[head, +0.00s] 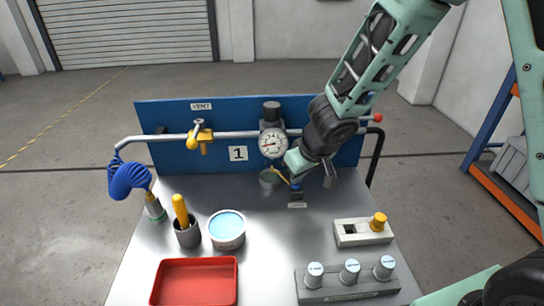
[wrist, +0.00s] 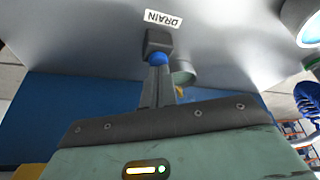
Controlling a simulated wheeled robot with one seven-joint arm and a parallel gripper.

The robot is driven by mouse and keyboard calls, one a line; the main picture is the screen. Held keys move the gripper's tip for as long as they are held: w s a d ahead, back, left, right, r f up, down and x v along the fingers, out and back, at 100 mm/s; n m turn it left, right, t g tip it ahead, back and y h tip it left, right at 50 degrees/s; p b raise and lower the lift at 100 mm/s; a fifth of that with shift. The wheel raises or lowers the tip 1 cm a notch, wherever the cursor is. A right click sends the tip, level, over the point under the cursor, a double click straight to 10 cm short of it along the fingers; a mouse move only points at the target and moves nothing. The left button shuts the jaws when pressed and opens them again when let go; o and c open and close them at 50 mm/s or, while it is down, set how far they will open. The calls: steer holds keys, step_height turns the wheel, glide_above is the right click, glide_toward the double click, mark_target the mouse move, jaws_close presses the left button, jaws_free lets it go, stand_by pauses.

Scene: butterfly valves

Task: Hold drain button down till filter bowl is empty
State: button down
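The drain button (head: 296,186) is blue and sits on a small dark block on the bench. In the wrist view the blue button (wrist: 158,58) shows beside the "DRAIN" label (wrist: 163,19). My gripper (head: 296,179) points down over the button. In the wrist view its dark fingers (wrist: 157,70) are together with nothing between them, and the tips appear to meet the button. I cannot tell how far it is pressed. A grey-green cup-like bowl (head: 269,180) is under the gauge, partly hidden by my gripper; its liquid level cannot be made out.
A round gauge (head: 272,144) and pipe with a yellow valve (head: 200,136) run along the blue panel (head: 170,112). A blue-topped jar (head: 228,228), red tray (head: 195,282), yellow-knobbed block (head: 364,232) and bottle rack (head: 348,283) stand in front. The middle of the bench is clear.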

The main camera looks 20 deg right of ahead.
stand_by(0.3)
step_height(320, 180, up, 7)
steer(key=p, duration=0.6)
steer(key=shift+p, duration=0.35)
steer(key=s+a+r+n+g, duration=0.1)
steer(key=s+a+r, duration=0.1)
steer(key=s, duration=0.7)
steer(key=s+a+r+n+g, duration=0.1)
steer(key=s+r, duration=0.3)
steer(key=s, duration=0.4)
steer(key=s+a+r+n+g, duration=0.2)
steer(key=s+a+r, duration=0.1)
steer(key=s, duration=0.6)
steer(key=shift+s+a+r+h, duration=0.2)
steer(key=shift+s+a+h, duration=0.05)
steer(key=shift+s+h, duration=0.15)
steer(key=shift+w, duration=0.1)
